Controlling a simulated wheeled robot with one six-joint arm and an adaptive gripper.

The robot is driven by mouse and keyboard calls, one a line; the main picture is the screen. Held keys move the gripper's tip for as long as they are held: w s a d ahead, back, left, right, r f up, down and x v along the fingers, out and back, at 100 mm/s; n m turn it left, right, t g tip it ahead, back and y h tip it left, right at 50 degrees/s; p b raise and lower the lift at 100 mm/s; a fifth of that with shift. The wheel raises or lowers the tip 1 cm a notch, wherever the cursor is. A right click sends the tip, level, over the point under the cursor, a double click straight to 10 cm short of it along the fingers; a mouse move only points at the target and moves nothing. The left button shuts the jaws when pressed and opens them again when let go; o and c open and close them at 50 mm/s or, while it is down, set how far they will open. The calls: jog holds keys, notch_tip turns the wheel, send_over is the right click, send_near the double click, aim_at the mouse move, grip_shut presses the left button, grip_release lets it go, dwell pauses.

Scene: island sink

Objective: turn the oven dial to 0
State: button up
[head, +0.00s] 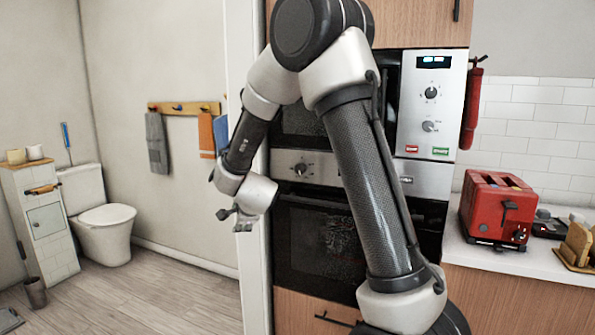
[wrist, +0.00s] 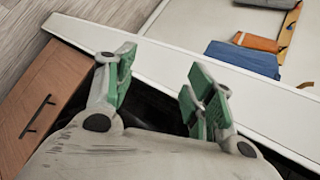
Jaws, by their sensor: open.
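The oven dial (head: 300,169) is a small round knob on the silver control strip of the built-in oven (head: 315,240), below the microwave. Its number marks are too small to read. My arm crosses in front of the oven and hides part of the strip. My gripper (head: 232,214) is to the left of the oven and lower than the dial, in front of the white panel edge, apart from the dial. In the wrist view my gripper (wrist: 160,84) shows two spread green-padded fingers with nothing between them. The dial cannot be made out in the wrist view.
A microwave (head: 430,105) with two dials sits above the oven. A white upright panel (head: 253,270) stands at the oven's left. A red toaster (head: 498,208) is on the right counter. Towels (head: 157,143) hang on the left wall. The floor (head: 165,290) at left is mostly clear.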

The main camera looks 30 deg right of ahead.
jog(key=w+d+r+m+t+h, duration=0.1)
jog(key=w+d+m+h, duration=0.25)
jog(key=m, duration=0.25)
jog(key=m+g+h, duration=0.1)
jog(key=m+h, duration=1)
jog(key=m, duration=0.8)
send_near(298, 168)
jog(key=d, duration=0.2)
jog(key=shift+y, duration=0.25)
jog(key=x, duration=0.7)
jog(key=shift+w+r, duration=0.1)
jog(key=shift+w, duration=0.4)
jog(key=shift+c, duration=0.2)
jog(key=c, duration=1)
